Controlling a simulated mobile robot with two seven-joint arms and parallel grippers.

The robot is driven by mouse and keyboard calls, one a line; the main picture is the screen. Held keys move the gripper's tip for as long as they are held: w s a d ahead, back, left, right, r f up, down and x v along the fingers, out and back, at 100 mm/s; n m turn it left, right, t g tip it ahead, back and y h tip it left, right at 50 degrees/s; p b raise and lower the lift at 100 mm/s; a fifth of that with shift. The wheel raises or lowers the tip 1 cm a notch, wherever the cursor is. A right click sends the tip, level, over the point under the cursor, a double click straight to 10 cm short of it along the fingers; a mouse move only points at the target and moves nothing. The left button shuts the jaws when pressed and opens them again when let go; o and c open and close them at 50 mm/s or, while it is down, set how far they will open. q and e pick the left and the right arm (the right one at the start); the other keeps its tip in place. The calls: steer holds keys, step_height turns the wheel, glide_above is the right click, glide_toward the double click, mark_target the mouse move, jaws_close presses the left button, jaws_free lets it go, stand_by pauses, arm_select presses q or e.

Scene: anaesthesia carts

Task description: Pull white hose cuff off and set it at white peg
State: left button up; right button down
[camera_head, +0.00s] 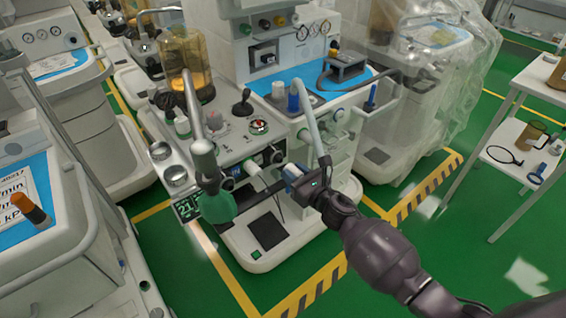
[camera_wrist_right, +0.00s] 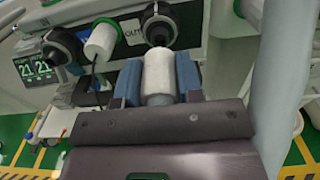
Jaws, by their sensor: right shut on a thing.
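My right gripper (camera_head: 296,178) is at the front of the middle cart, its blue fingers closed on a white cuff. In the right wrist view the white cuff (camera_wrist_right: 158,72) sits between the blue fingers (camera_wrist_right: 159,80). The cuff's far end is at a black round port (camera_wrist_right: 160,24); I cannot tell whether it is still seated on it. A white hose (camera_head: 309,125) rises beside the gripper. Another white cylinder (camera_wrist_right: 100,42) sticks out left of the cuff. My left gripper is not in view.
A green bag (camera_head: 217,206) hangs left of the gripper, near a small display (camera_head: 186,208). A metal pipe (camera_head: 195,115) stands above it. A plastic-draped cart (camera_head: 440,110) is at right. Green floor (camera_head: 425,235) is clear between it and the white shelf table (camera_head: 518,165).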

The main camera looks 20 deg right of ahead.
mark_target(299, 172)
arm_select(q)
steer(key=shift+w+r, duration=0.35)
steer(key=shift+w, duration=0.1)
arm_select(e)
steer(key=shift+s+d, duration=0.2)
steer(key=shift+s, duration=0.35)
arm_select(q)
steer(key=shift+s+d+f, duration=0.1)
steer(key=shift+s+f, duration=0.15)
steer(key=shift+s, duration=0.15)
